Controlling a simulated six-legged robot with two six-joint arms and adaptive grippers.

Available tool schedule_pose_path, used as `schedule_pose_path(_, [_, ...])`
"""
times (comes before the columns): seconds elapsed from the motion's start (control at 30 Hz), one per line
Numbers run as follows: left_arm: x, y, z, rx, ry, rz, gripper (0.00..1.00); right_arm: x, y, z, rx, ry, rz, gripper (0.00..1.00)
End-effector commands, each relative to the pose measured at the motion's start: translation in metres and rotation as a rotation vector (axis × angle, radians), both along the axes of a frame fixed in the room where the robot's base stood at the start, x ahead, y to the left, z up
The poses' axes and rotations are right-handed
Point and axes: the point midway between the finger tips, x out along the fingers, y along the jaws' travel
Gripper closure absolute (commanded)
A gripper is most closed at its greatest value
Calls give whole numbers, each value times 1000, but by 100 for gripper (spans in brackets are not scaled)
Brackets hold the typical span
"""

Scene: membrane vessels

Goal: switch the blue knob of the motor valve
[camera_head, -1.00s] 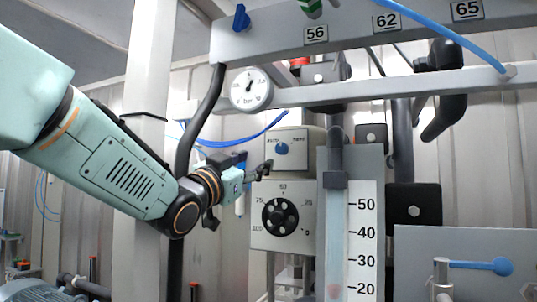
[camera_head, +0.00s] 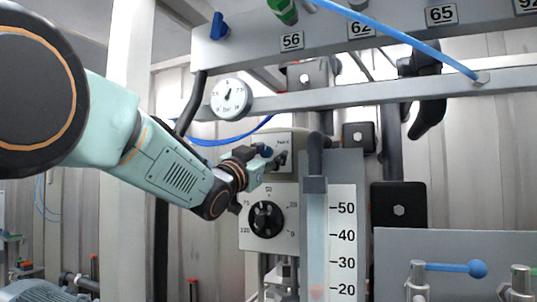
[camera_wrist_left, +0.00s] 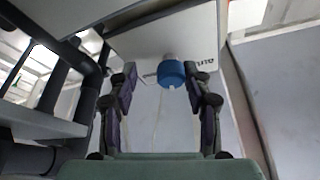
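The motor valve is a cream box with an upper panel (camera_head: 284,137) and a lower scale plate. The blue knob (camera_head: 267,151) is on the upper panel, mostly hidden behind my left gripper (camera_head: 276,160) in the head view. In the left wrist view the blue knob (camera_wrist_left: 170,73) stands clear on the white panel, upside-down lettering beside it. My left gripper (camera_wrist_left: 162,88) is open, its two dark fingers on either side of the view. The knob appears between and just beyond the fingertips, nearer the right finger. No contact can be made out. My right gripper is not in view.
A black dial (camera_head: 265,219) sits on the lower plate. A level gauge (camera_head: 341,240) with a number scale stands just right of the valve. A round pressure gauge (camera_head: 231,98) and a grey rail (camera_head: 350,98) are above. A blue hose (camera_head: 215,141) hangs behind my arm.

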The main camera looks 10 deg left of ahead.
Motion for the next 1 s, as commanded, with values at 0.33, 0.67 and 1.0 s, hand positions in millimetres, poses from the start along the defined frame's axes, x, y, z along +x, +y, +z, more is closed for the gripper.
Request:
schedule_pose_path(0.33, [-1,1,1,-2,-2,0,86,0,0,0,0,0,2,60])
schedule_pose_path(0.67, [-1,0,3,0,-7,-2,100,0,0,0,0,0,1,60])
schedule_pose_path(1.0, [-2,0,4,-1,-9,-2,100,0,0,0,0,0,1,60])
